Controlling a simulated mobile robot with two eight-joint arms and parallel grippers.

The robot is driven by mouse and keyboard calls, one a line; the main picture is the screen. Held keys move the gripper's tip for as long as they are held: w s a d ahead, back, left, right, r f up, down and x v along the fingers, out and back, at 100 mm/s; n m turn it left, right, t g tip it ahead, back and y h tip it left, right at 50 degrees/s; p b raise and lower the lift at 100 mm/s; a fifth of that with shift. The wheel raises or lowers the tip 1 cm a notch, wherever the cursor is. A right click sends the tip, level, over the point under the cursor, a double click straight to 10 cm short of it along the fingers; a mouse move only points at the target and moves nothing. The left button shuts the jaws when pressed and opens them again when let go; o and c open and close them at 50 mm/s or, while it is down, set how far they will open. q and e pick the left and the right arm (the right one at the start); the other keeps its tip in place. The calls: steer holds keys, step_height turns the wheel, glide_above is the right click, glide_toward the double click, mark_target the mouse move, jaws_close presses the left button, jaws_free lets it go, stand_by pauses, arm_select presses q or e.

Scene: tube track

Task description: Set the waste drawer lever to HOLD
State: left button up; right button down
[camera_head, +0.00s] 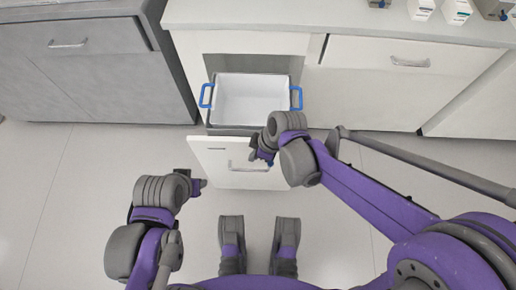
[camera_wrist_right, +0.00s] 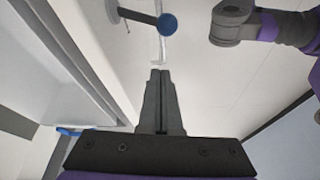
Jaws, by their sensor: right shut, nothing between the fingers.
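The waste drawer (camera_head: 222,160) is pulled open below the counter, with a white bin (camera_head: 250,97) with blue handles in it. In the right wrist view, the lever (camera_wrist_right: 138,16) is a thin rod ending in a blue ball knob (camera_wrist_right: 168,23). It sticks out from a round mount by the drawer front. My right gripper (camera_head: 258,158) is at the drawer's front. Its fingers (camera_wrist_right: 160,72) are shut and empty, apart from the knob in the wrist picture. The lever's labels are not readable. My left gripper (camera_head: 203,184) is low, left of the drawer front; its jaws are too small to judge.
The drawer front has a bar handle (camera_head: 249,167). A closed drawer (camera_head: 410,75) is to the right, and a grey cabinet (camera_head: 75,70) to the left. Small boxes (camera_head: 455,10) stand on the counter (camera_head: 290,16). The floor (camera_head: 70,200) at left is clear.

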arm_select(q)
steer(key=shift+f, duration=0.2)
arm_select(e)
steer(key=shift+s+d+f, duration=0.1)
steer(key=shift+s+d, duration=0.1)
steer(key=shift+d, duration=0.7)
steer(key=shift+s+d+f, duration=0.1)
steer(key=shift+s+d, duration=0.1)
steer(key=shift+d, duration=0.65)
